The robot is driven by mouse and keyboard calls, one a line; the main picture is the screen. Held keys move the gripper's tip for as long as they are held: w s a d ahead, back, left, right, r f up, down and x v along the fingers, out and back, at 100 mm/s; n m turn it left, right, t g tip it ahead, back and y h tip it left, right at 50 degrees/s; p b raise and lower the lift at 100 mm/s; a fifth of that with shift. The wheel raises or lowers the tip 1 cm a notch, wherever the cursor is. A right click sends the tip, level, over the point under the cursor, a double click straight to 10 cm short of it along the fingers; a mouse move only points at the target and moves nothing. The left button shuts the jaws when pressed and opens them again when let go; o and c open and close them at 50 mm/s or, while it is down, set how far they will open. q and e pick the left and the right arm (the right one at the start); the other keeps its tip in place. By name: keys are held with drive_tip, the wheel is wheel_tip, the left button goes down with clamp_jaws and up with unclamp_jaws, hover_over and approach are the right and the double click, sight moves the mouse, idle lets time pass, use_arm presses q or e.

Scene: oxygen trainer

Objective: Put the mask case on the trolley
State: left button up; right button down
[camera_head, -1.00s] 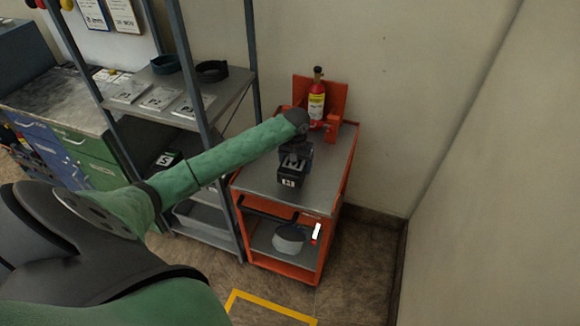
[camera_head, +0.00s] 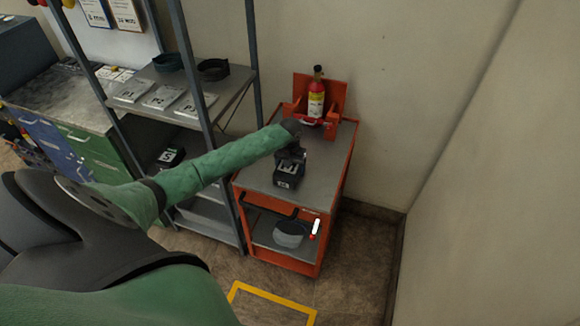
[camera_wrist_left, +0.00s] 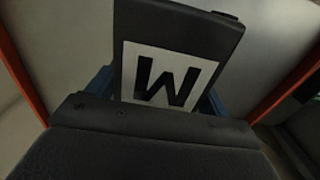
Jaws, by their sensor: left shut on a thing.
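The mask case (camera_head: 286,176) is a dark box with a white label marked M. My left gripper (camera_head: 291,156) is shut on it from above and behind. The case is over the grey top of the orange trolley (camera_head: 262,178), near its front half; I cannot tell whether it touches the surface. In the left wrist view the case (camera_wrist_left: 185,25) is upright in the picture between blue fingers, its letter upside down. The trolley's orange edges show on both sides there. My right gripper is not in view.
A red cylinder (camera_head: 316,100) stands in an orange holder at the trolley's back. A grey bowl (camera_head: 289,234) sits on its lower shelf. A shelf rack (camera_head: 236,84) at the left holds a case marked S (camera_head: 170,156). A wall closes the right side.

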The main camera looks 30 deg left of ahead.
use_arm(q)
drive_tip(key=o, duration=1.3)
drive_tip(key=shift+f, duration=0.1)
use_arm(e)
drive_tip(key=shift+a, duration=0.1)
use_arm(q)
drive_tip(key=shift+r, duration=0.3)
wheel_tip(320, 180, up, 2)
drive_tip(key=shift+r+b, duration=0.2)
drive_tip(key=shift+b, duration=0.55)
wheel_tip(320, 180, up, 8)
drive_tip(key=b, duration=0.2)
drive_tip(key=shift+r+b, duration=0.15)
drive_tip(key=shift+b, duration=0.25)
drive_tip(key=shift+r, duration=0.5)
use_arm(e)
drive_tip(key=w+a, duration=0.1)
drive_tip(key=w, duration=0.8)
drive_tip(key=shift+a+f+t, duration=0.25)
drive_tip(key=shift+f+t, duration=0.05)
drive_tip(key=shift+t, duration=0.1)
